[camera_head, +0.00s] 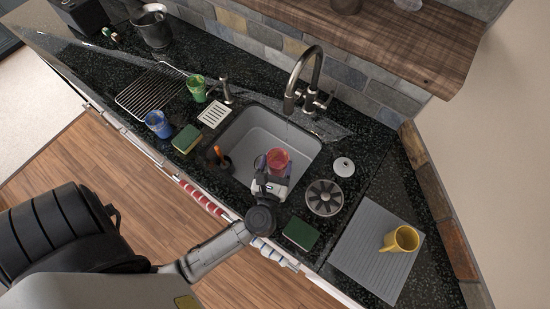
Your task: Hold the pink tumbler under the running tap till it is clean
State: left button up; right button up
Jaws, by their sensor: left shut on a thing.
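The pink tumbler (277,157) is over the grey sink basin (243,132), near the basin's front side. My left gripper (275,168) is shut on the tumbler, with the arm coming in over the counter's front edge. The curved metal tap (310,62) stands behind the sink, and its spout points down over the back of the basin. In the picture the tumbler is below and slightly left of the spout end. I cannot clearly see a water stream, nor whether any dirt is on the tumbler. My right gripper is not in view.
A green cup (197,88), a blue cup (158,124) and a sponge (186,139) stand left of the sink. Right of it are a round strainer (324,197), a white knob-like lid (343,167), another sponge (300,233), and a yellow mug (400,241) on a grey mat (365,250).

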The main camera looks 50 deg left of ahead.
aim_at(279, 155)
pick_arm(q)
jog(key=shift+a+f, duration=0.1)
jog(key=shift+f, duration=0.4)
jog(key=shift+x, duration=1)
jog(key=x, duration=0.2)
jog(key=f+x, duration=0.1)
jog(key=x, duration=0.2)
jog(key=shift+w+a+f+b, duration=0.1)
jog(key=shift+w+f+b, duration=0.05)
jog(key=shift+w+b, duration=0.15)
jog(key=f+b+x, duration=0.1)
jog(key=x, duration=0.5)
jog(key=shift+w+f, duration=0.1)
jog(key=shift+w+d, duration=0.1)
jog(key=shift+d, duration=0.1)
jog(key=shift+w+d, duration=0.2)
jog(key=shift+d, duration=0.1)
